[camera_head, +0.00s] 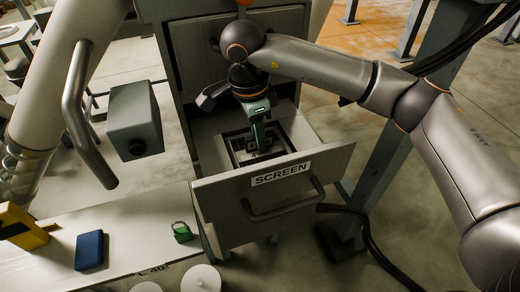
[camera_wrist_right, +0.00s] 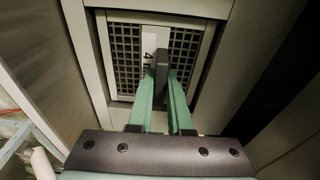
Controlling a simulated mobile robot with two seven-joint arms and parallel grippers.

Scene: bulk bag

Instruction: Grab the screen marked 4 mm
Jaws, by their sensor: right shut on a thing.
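The open drawer (camera_head: 225,200) has a front label reading SCREEN. Inside it lies a framed mesh screen (camera_head: 238,146) with a dark grid, which also shows in the right wrist view (camera_wrist_right: 186,46). A white strip with a "4" runs down its middle; the rest of the marking is hidden. My right gripper (camera_head: 261,147) reaches down into the drawer. In the right wrist view its green fingers (camera_wrist_right: 164,72) are shut on the screen's dark upright handle (camera_wrist_right: 161,62). The screen appears to lie flat within the drawer walls. My left gripper is not in view.
A closed drawer (camera_head: 195,55) is above the open one. A ledge at the lower left carries a blue block (camera_head: 89,250), a green padlock (camera_head: 182,232) and a yellow block (camera_head: 20,226). A black cable hangs right of the drawer, near a grey post.

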